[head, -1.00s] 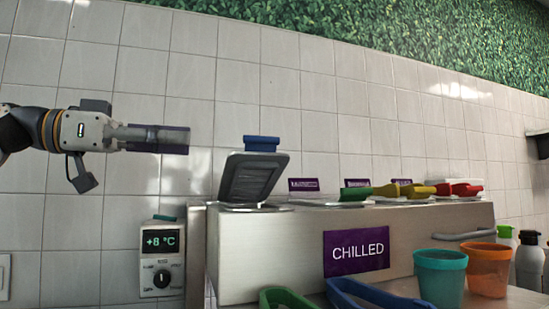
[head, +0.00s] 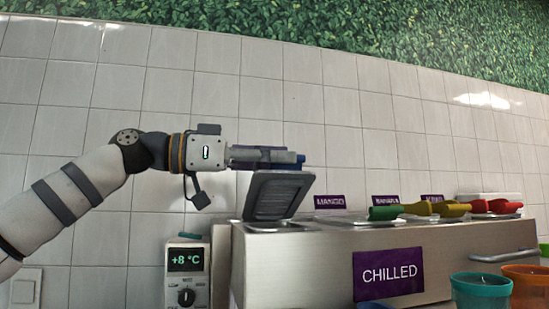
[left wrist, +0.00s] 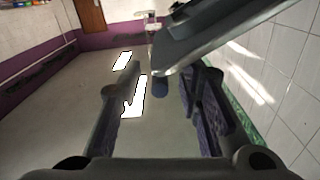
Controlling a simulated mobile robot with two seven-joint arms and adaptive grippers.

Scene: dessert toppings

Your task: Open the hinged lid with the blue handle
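The hinged lid (head: 277,197) is a dark grey framed panel, tilted up over the left opening of the steel chilled counter. Its blue handle (head: 300,158) is mostly hidden behind my left gripper (head: 285,155), which reaches in from the left at the lid's upper edge. My right gripper is out of view.
The counter (head: 310,265) carries a CHILLED sign (head: 388,274) and several scoops, including a green one (head: 385,212). Teal (head: 481,290) and orange (head: 525,287) cups stand at lower right. The tiled wall is close behind.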

